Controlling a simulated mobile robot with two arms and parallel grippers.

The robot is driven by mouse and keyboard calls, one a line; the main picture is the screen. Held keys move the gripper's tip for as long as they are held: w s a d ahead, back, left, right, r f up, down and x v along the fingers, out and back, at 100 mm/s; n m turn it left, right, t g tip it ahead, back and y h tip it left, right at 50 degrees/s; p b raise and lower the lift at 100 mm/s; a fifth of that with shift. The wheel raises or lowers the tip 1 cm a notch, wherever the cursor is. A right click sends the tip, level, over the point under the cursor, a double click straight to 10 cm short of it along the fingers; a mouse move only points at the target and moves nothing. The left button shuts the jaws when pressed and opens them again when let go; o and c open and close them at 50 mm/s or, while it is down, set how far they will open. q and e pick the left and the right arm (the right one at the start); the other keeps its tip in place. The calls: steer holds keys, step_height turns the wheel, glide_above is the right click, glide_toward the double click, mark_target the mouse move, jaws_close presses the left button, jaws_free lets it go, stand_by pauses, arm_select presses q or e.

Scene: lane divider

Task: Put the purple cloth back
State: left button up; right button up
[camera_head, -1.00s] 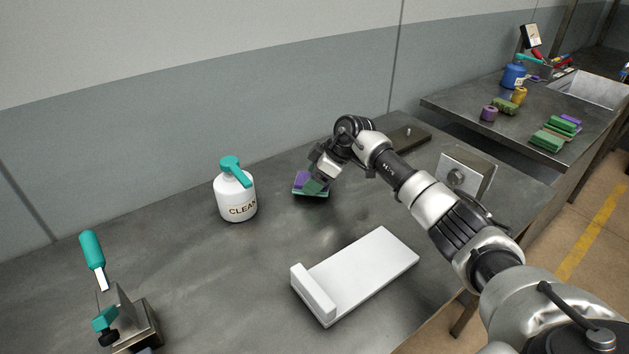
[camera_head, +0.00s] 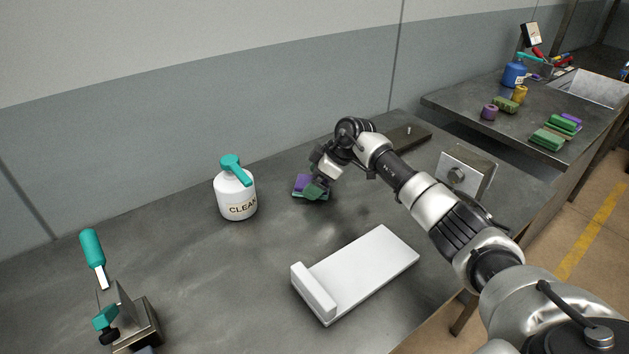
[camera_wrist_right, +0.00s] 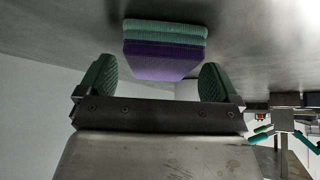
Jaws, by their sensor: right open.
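A purple cloth (camera_head: 303,182) lies on a green cloth (camera_head: 299,196) on the grey workbench, right of the white bottle. My right gripper (camera_head: 316,189) is at the right side of this small stack and partly covers it. In the right wrist view, the purple cloth (camera_wrist_right: 160,62) and the green cloth (camera_wrist_right: 165,32) show just ahead of the gap between the fingers. My right gripper (camera_wrist_right: 159,82) is open with its green pads apart and nothing between them. My left gripper is not in view.
A white bottle (camera_head: 237,198) with a teal nozzle stands left of the stack. A white L-shaped block (camera_head: 365,272) lies in front. A teal-handled clamp (camera_head: 125,318) is at the lower left. A second bench (camera_head: 470,110) at the right holds more cloths (camera_head: 553,135).

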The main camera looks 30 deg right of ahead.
steer(key=v, duration=1.1)
steer(key=shift+r, duration=0.3)
steer(key=shift+s+d, duration=0.1)
steer(key=shift+d, duration=0.05)
